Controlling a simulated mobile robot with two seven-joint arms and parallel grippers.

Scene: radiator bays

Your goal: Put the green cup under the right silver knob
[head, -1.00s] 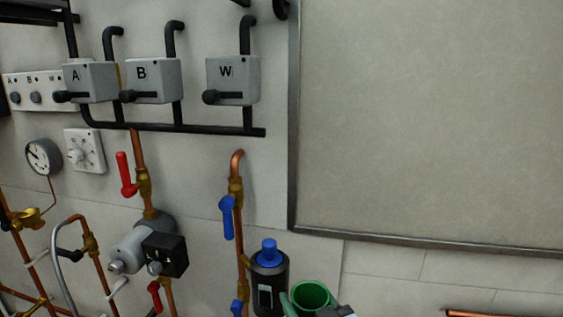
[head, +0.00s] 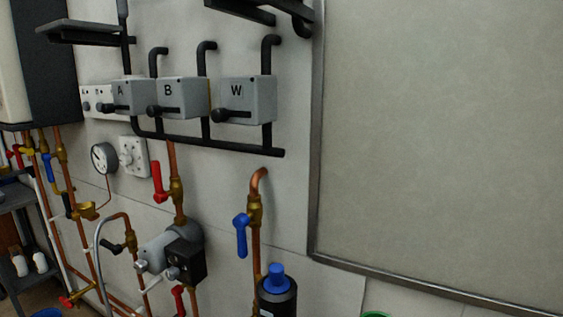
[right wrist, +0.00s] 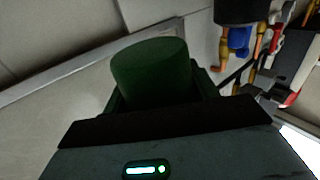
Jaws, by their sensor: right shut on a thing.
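The green cup (head: 376,314) shows only as a sliver of rim at the bottom edge of the head view. In the right wrist view the cup (right wrist: 150,70) looks dark green, and my right gripper (right wrist: 157,92) is shut on it. Two small silver knobs stick out from the pump on the copper pipe; the right silver knob (head: 172,273) is by the black box, the left one (head: 142,266) beside it. The cup is well to the right of both and lower in the head view. My left gripper is not in view.
A dark cylinder with a blue top (head: 277,290) stands between pump and cup. Pipes with a red lever (head: 157,182) and a blue lever (head: 241,235) stick out from the wall. Grey boxes (head: 248,100) hang above. The framed panel (head: 440,140) at right is bare.

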